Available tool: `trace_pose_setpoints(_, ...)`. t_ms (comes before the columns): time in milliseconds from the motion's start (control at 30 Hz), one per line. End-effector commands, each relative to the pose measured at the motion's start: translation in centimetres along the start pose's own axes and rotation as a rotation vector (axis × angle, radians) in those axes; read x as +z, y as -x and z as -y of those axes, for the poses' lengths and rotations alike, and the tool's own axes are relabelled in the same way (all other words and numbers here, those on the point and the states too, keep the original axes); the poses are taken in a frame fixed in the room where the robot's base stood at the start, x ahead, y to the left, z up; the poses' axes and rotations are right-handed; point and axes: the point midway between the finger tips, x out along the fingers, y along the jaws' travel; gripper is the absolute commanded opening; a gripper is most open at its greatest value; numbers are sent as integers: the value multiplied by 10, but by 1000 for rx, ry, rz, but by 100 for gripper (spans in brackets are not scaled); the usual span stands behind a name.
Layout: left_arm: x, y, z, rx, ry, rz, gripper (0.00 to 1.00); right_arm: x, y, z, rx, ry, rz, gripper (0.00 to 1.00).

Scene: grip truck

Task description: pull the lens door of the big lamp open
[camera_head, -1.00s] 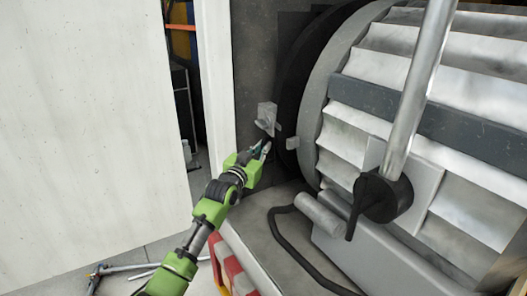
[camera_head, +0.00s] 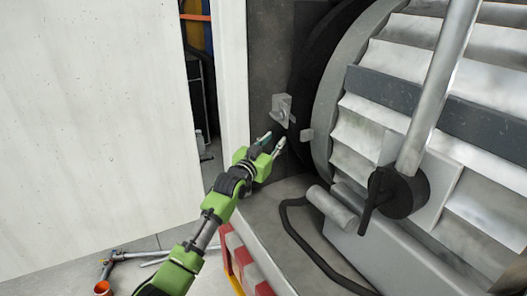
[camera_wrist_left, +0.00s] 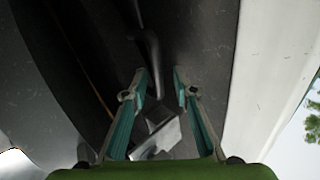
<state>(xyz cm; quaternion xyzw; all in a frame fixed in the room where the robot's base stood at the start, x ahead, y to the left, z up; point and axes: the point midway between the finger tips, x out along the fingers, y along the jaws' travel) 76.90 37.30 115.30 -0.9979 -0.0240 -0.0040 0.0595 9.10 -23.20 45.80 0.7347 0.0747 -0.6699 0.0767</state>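The big lamp (camera_head: 385,80) is a large grey ribbed drum on the right in the head view. Its lens door (camera_head: 312,70) is the dark round part at the drum's left end; I cannot tell whether it stands ajar. A small pale metal bracket (camera_head: 282,108) is at the door's left edge. My left gripper (camera_head: 272,142) is just below the bracket, its fingers apart and empty. In the left wrist view the open left gripper (camera_wrist_left: 160,85) has the bracket (camera_wrist_left: 158,138) showing between its fingers and a dark bent rod (camera_wrist_left: 152,60) beyond. Contact is not clear. My right gripper is out of view.
A large pale panel (camera_head: 90,120) fills the left. A grey ledge (camera_head: 262,225) with a red-and-white edge lies below the lamp. A black cable (camera_head: 305,248) runs along it. A metal pole (camera_head: 440,85) stands before the drum. Tools lie on the floor at lower left.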

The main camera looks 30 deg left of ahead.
Motion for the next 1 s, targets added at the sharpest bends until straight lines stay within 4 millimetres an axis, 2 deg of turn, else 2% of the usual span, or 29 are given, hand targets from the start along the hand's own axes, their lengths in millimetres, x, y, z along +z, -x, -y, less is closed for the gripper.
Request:
trace_pose_setpoints(300, 1, 63, 1, -1, -1, 0, 26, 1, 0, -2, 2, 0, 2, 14)
trace_pose_setpoints(500, 1, 93, 2, -2, 1, 0, 26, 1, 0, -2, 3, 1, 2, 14)
trace_pose_setpoints(700, 0, 104, 2, -2, 1, -1, 26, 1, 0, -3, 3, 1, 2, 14)
trace_pose_setpoints(1000, 0, 104, 3, -3, 1, -1, 26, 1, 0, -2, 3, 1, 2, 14)
